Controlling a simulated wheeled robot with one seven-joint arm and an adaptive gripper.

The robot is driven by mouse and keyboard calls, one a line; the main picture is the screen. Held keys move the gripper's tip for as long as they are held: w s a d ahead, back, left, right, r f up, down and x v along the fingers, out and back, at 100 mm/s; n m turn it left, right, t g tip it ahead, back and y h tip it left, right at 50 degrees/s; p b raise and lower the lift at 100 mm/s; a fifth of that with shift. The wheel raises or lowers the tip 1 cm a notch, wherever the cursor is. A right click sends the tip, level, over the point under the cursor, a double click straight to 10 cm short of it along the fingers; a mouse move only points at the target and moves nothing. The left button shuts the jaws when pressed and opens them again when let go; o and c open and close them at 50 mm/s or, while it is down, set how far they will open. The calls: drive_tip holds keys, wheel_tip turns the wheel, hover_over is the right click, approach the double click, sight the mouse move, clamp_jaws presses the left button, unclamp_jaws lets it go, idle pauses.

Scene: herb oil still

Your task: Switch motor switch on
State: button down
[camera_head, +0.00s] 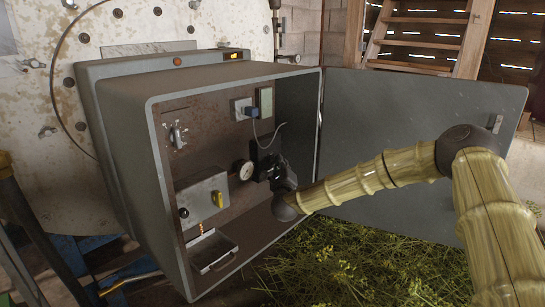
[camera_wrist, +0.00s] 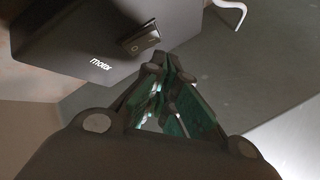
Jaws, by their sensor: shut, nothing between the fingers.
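The motor switch is a small black rocker (camera_wrist: 140,40) on a dark box (camera_wrist: 60,40) labelled "motor" in the wrist view. It stands out from the box's edge; I cannot tell which side is pressed. My gripper (camera_wrist: 164,62) is shut and empty, its fingertips just right of and below the rocker in the wrist view. I cannot tell whether they touch it. In the head view, my gripper (camera_head: 264,170) is inside the open grey cabinet (camera_head: 140,105), near its right inner wall. The motor box is not clearly distinguishable there.
The cabinet's door (camera_head: 420,140) stands open to the right. Inside are a round gauge (camera_head: 246,170), a blue plug (camera_head: 249,111) with a cable, a grey box (camera_head: 190,195) with a yellow switch (camera_head: 218,199), and a small tray (camera_head: 206,263). Green herbs (camera_head: 350,265) lie below.

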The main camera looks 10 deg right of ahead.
drive_tip(key=shift+w+a, duration=0.1)
drive_tip(key=shift+w, duration=0.05)
idle(0.7)
drive_tip(key=shift+w+a+r, duration=0.1)
drive_tip(key=shift+w+a, duration=0.05)
drive_tip(key=shift+w, duration=0.05)
drive_tip(key=shift+w+a+b, duration=0.15)
drive_tip(key=shift+w+b, duration=0.1)
drive_tip(key=shift+b, duration=0.05)
idle(0.7)
idle(0.4)
drive_tip(key=shift+s+d, duration=0.45)
drive_tip(key=shift+s, duration=0.15)
drive_tip(key=s+d, duration=0.3)
drive_tip(key=s, duration=0.1)
drive_tip(key=shift+f, duration=0.35)
drive_tip(key=shift+a, duration=0.1)
